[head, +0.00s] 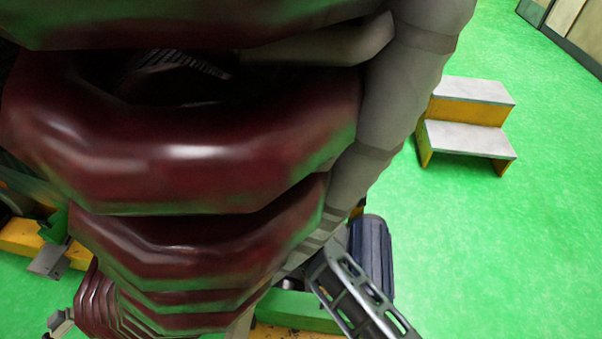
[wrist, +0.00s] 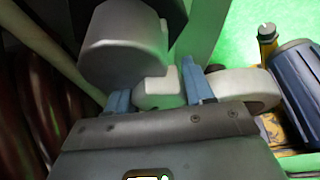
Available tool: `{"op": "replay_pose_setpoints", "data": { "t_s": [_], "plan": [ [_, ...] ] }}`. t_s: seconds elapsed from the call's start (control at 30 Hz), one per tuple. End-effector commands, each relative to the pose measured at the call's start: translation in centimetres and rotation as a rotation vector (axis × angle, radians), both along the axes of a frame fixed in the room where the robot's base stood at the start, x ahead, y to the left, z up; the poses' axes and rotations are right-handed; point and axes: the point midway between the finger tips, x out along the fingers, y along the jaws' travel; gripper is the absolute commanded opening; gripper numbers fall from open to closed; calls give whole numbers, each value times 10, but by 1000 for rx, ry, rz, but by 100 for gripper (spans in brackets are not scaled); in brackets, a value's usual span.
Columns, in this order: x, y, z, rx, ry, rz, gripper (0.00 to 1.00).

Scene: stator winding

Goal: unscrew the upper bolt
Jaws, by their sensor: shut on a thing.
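In the wrist view, my gripper (wrist: 154,84) shows as two blue fingers above a dark grey palm. The fingers stand on either side of a pale, blocky bolt (wrist: 160,94), and the gripper is shut on it. Much of the bolt is hidden behind the palm. I cannot tell from this view how far it is threaded in. A large grey faceted cylinder (wrist: 125,48) sits just beyond the left finger. In the head view, neither the gripper fingers nor the bolt can be made out; the large dark red coils (head: 190,150) cover much of the picture.
Beside the coils runs a thick pale grey column (head: 405,85). A dark blue ribbed cylinder (head: 373,255) stands low beside it and also shows at the right of the wrist view (wrist: 305,80). A yellow step stool (head: 465,115) stands on open green floor at the right.

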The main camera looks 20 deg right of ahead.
Motion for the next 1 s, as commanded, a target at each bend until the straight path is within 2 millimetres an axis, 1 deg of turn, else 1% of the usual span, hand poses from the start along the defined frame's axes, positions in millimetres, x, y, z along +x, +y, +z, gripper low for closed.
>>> {"op": "replay_pose_setpoints", "data": {
  "t_s": [0.33, 0.37, 0.57, 0.83, 0.93, 1.0],
  "plan": [
    [0, 0, -1, -14, 9, 1, 22],
    [0, 0, -1, -14, 9, 1, 53],
    [0, 0, -1, -13, 9, 0, 72],
    [-1, 0, 0, -13, 8, 1, 73],
    [-8, 3, 2, -13, 8, 2, 73],
    [-17, 7, 5, -14, 8, 2, 73]
  ]
}}
